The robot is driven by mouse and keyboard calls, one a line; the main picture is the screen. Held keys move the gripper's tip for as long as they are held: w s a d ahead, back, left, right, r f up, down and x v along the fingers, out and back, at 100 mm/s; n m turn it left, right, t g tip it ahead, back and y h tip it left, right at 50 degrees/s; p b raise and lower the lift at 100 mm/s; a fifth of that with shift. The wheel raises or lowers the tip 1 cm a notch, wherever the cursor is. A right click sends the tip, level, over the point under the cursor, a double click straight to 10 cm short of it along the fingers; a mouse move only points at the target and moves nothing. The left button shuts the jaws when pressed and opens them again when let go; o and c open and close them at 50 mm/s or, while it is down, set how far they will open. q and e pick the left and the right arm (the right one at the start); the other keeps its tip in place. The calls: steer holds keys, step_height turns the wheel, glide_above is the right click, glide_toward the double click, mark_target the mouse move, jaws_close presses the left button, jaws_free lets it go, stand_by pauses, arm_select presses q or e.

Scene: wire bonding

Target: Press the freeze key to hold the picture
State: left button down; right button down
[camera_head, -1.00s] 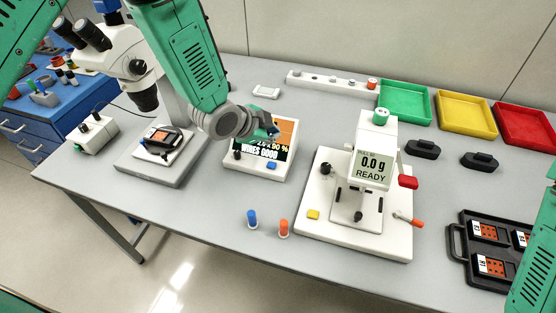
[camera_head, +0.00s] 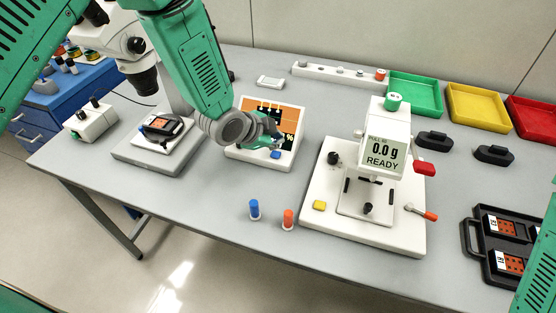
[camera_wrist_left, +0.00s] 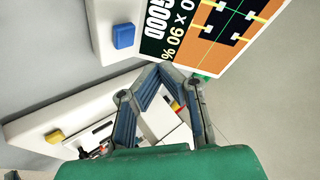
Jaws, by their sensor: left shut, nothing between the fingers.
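The display unit (camera_head: 234,152) is a white box with a tilted screen (camera_head: 290,115) showing an orange picture and a dark text strip. A blue key (camera_head: 275,154), which looks like the freeze key, sits on its front ledge. It also shows in the left wrist view (camera_wrist_left: 123,36), clear of the fingers. My left gripper (camera_head: 279,140) is shut and empty in front of the screen's lower part, just above the blue key in the picture. It hides part of the text. In the left wrist view its fingers (camera_wrist_left: 172,74) close together beside the screen. My right gripper is out of view.
A white pull tester (camera_head: 400,238) reading 0.0 g stands to the right, with a yellow button (camera_head: 319,205). Blue (camera_head: 254,210) and orange (camera_head: 288,220) pegs stand in front. A microscope (camera_head: 120,40) and its stage are on the left. Coloured trays (camera_head: 478,108) line the back right.

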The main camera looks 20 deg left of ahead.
mark_target(276, 154)
arm_select(q)
steer(key=shift+a+f+b, duration=0.15)
steer(key=shift+f+b, duration=0.1)
steer(key=shift+f, duration=0.3)
steer(key=shift+a+f+b, duration=0.15)
steer(key=shift+f+b, duration=0.05)
steer(key=shift+f, duration=0.35)
steer(key=shift+a+f, duration=0.15)
steer(key=shift+f, duration=0.05)
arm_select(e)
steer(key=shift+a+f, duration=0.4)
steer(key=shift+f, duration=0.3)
arm_select(q)
steer(key=shift+d+r, duration=0.1)
steer(key=shift+d, duration=0.3)
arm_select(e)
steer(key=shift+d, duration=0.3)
arm_select(q)
steer(key=shift+a, duration=0.3)
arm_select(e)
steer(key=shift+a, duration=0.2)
arm_select(q)
steer(key=shift+d, duration=0.2)
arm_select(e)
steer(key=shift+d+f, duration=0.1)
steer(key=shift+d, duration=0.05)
